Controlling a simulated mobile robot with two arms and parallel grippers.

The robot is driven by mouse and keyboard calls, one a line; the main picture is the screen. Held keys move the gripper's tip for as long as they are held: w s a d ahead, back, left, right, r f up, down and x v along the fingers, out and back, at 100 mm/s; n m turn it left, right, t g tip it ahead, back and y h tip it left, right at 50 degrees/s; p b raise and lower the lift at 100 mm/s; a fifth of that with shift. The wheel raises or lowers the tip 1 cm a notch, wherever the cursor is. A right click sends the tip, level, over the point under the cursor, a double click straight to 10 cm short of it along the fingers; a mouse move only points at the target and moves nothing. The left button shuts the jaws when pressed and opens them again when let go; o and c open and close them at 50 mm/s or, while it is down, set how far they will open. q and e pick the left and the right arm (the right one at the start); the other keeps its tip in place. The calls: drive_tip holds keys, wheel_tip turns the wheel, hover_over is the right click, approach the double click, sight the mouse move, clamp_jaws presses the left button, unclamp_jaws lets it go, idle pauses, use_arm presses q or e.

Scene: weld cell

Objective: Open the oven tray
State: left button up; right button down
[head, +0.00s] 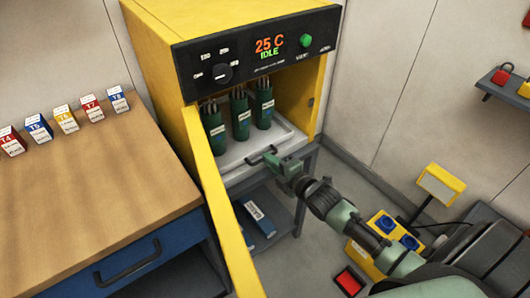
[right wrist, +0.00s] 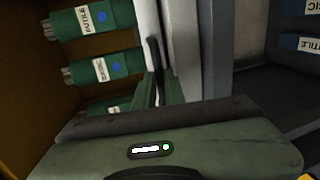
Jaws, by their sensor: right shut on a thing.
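The yellow oven (head: 165,75) has its door (head: 222,210) swung open. Its light grey tray (head: 236,157) sits at the bottom of the oven opening and bears green canisters (head: 240,115) filled with rods. A dark bar handle (head: 262,155) is on the tray's front. My right gripper (head: 276,160) is at this handle and shut on it. In the right wrist view the dark handle (right wrist: 153,55) runs in between the fingers (right wrist: 158,88), and green canisters lie to the left. My left gripper is not in view.
A wooden-topped bench (head: 95,185) with several small boxes stands left of the oven. Blue boxes (head: 253,211) lie on the shelf below. On the right are a yellow unit with blue sockets (head: 385,222) and a red box (head: 350,281) on the floor. The open door lies left of my right arm.

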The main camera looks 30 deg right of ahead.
drive_tip(key=f+p+v, duration=0.2)
drive_tip(key=p+v, duration=0.1)
drive_tip(key=v, duration=0.6)
drive_tip(key=s+f+p+v, duration=0.1)
drive_tip(key=p+v, duration=0.3)
drive_tip(key=v, duration=0.6)
drive_tip(key=shift+f, duration=0.5)
drive_tip(key=shift+w, duration=0.15)
drive_tip(key=c, duration=1.8)
unclamp_jaws()
drive_tip(key=shift+o, duration=0.2)
drive_tip(key=v, duration=0.7)
drive_tip(key=shift+s+b, duration=0.35)
drive_tip(key=shift+b, duration=0.1)
